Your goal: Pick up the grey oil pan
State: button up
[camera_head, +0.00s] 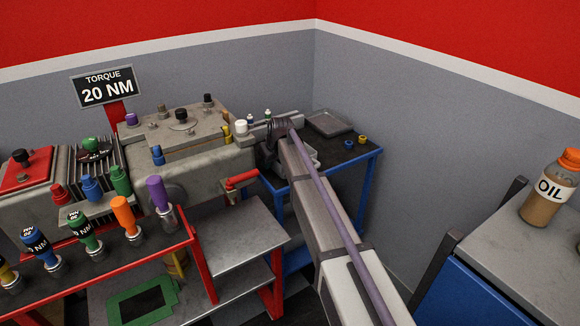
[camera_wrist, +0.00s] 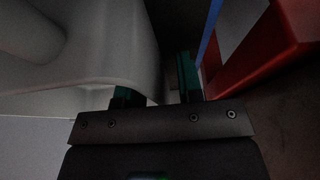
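A shallow grey tray with a dark inside, which looks like the grey oil pan (camera_head: 329,123), lies on the blue-framed table at the back. My arm reaches over that table from the lower right, and its wrist is left of the tray. My gripper cannot be made out in the head view. In the wrist view my gripper (camera_wrist: 160,88) has its two teal fingers apart. A large pale grey curved body (camera_wrist: 100,55) fills the left and overlaps the left finger. I cannot tell what it is or whether a finger touches it.
The engine block (camera_head: 205,165) stands left of the blue table (camera_head: 365,160), with a red crank handle (camera_head: 241,180) between. Coloured-handled tools line the red bench. An oil bottle (camera_head: 551,190) stands on the right cabinet. The wrist view shows a red frame (camera_wrist: 265,45) close on the right.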

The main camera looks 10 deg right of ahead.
jog(key=shift+r, duration=0.15)
grip_shut()
dwell(0.4)
